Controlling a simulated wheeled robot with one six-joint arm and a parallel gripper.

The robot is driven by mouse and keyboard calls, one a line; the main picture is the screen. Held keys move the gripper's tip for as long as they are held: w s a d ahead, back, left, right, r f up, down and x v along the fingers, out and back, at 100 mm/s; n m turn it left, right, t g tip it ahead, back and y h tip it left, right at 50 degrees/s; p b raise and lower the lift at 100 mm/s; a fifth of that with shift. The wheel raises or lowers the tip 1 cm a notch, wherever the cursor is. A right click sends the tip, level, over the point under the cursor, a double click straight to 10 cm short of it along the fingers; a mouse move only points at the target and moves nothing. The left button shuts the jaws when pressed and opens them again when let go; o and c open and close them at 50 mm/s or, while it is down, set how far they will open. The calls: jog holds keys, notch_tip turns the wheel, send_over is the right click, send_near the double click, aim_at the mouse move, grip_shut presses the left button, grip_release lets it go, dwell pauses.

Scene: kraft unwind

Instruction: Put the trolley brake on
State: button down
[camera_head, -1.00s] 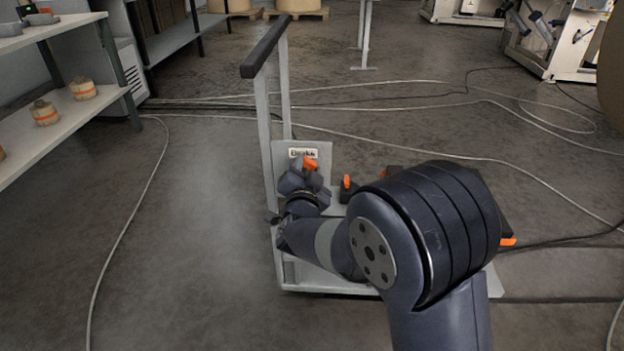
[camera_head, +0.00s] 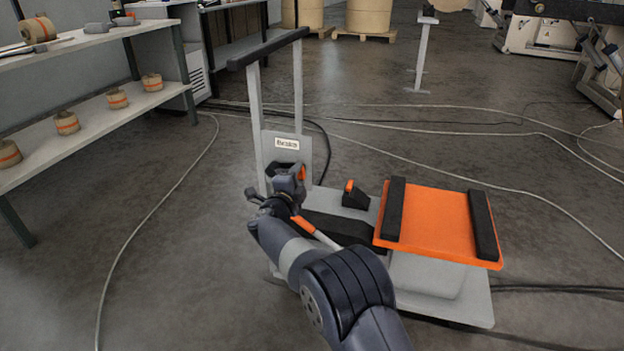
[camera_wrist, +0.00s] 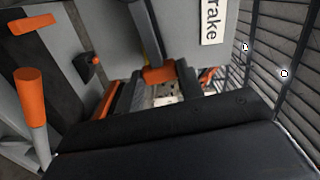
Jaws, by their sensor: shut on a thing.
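The trolley (camera_head: 462,305) has a tall handle frame with a dark bar (camera_head: 268,48) and a grey panel labelled "Brake" (camera_head: 287,143). The label is cut off at the top of the wrist view (camera_wrist: 212,20). My gripper (camera_head: 292,178) is at this panel, below the label. In the wrist view its jaws (camera_wrist: 158,88) are shut around the orange-tipped brake lever (camera_wrist: 158,73), whose dark stem runs up the panel. The jaws partly hide the lever.
A lift table with an orange top (camera_head: 437,215) and dark bars stands on the trolley. A pale lever with an orange grip (camera_head: 304,224) rises near my wrist. A black block with an orange knob (camera_head: 355,195) is beside it. Shelves (camera_head: 100,100) stand left; cables cross the floor.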

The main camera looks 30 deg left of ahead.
jog(key=shift+f+m+b, duration=0.7)
jog(key=shift+f+m, duration=0.05)
jog(key=shift+m, duration=0.15)
jog(key=c, duration=0.9)
grip_release()
jog(key=shift+s+d+r, duration=0.1)
jog(key=shift+s+d, duration=0.05)
jog(key=shift+s, duration=0.45)
jog(key=shift+p+v, duration=1.4)
jog(key=shift+v, duration=3.35)
